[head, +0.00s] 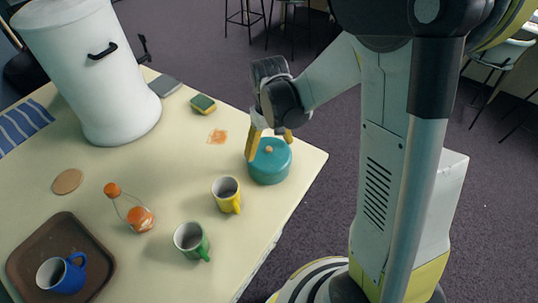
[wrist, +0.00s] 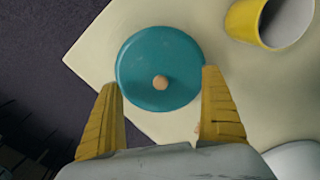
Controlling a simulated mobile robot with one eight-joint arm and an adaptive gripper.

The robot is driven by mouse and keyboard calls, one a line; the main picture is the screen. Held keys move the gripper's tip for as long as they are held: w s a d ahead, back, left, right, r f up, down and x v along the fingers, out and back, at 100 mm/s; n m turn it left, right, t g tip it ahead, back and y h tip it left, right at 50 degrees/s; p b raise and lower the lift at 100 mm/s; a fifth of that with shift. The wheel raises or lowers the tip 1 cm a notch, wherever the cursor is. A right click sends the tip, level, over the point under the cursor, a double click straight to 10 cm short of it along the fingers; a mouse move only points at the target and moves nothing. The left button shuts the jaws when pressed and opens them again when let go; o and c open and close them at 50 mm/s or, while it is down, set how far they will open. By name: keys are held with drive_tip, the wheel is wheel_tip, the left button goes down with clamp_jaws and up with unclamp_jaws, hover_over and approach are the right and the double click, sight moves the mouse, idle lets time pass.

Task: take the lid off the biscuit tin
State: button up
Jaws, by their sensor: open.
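The biscuit tin (head: 270,168) is a round teal tin near the right corner of the table. Its lid (wrist: 150,60) is teal with a small light wooden knob (wrist: 160,83) at the centre, and it sits on the tin. My gripper (head: 268,150) is above the tin in the head view, its yellow fingers pointing down. In the wrist view my gripper (wrist: 160,88) has its fingers wide apart, with the knob between them and nothing held. In the head view one finger hides part of the lid's left side. I cannot tell whether the fingers touch the lid.
A yellow mug (head: 226,193) stands close by on the left, with a green mug (head: 191,240) nearer the front. An orange-stoppered bottle (head: 135,212), a brown tray (head: 62,262) with a blue mug (head: 62,274), a sponge (head: 203,103) and a large white canister (head: 95,75) are also on the table.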

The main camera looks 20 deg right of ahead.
drive_tip(key=shift+f, duration=0.45)
drive_tip(key=shift+s, duration=0.1)
clamp_jaws()
drive_tip(key=shift+r, duration=0.15)
